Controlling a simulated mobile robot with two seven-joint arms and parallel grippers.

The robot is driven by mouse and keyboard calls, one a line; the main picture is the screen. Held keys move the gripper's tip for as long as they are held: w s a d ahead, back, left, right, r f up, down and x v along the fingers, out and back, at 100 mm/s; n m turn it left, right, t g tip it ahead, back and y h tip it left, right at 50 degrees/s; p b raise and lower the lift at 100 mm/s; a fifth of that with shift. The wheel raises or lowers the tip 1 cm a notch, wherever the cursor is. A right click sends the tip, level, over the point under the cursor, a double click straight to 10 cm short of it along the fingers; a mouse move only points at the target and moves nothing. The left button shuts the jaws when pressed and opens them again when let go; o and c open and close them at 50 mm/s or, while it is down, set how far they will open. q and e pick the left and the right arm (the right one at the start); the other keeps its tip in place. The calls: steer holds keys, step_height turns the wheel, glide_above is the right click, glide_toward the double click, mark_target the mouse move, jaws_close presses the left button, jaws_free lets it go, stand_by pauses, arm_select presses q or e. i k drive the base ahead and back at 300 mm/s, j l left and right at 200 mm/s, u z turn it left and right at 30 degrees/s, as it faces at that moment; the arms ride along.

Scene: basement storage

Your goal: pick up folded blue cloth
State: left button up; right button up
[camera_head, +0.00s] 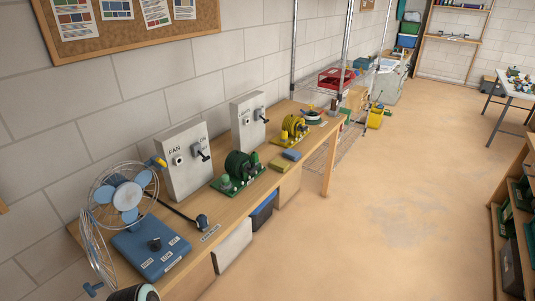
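A small flat blue piece (292,154), which looks like the folded blue cloth, lies on the wooden bench (262,188) near its front edge. It is right beside a similar yellow piece (279,165). It is small in the picture, so its folds cannot be made out. Nothing covers it from above.
A blue fan (150,245) with its wire cage stands at the near end of the bench. A wire shelf (345,80) stands beyond the bench. The floor to the right is clear.

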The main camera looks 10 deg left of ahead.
mark_target(294, 155)
steer(key=i+l+u, duration=0.15)
steer(key=u, duration=0.2)
steer(key=i+l+u, duration=0.2)
steer(key=u, duration=0.15)
steer(key=i+l+u, duration=0.2)
steer(key=u, duration=0.15)
steer(key=i+l+u, duration=0.1)
steer(key=l, duration=0.25)
steer(key=i+l+u, duration=0.15)
steer(key=l, duration=0.2)
steer(key=i+l+u, duration=0.1)
steer(key=l, duration=0.3)
steer(key=i+l, duration=0.15)
steer(key=l, duration=0.2)
steer(key=i+l+u, duration=0.1)
steer(key=l, duration=0.25)
steer(key=i+l, duration=0.15)
steer(key=l, duration=0.2)
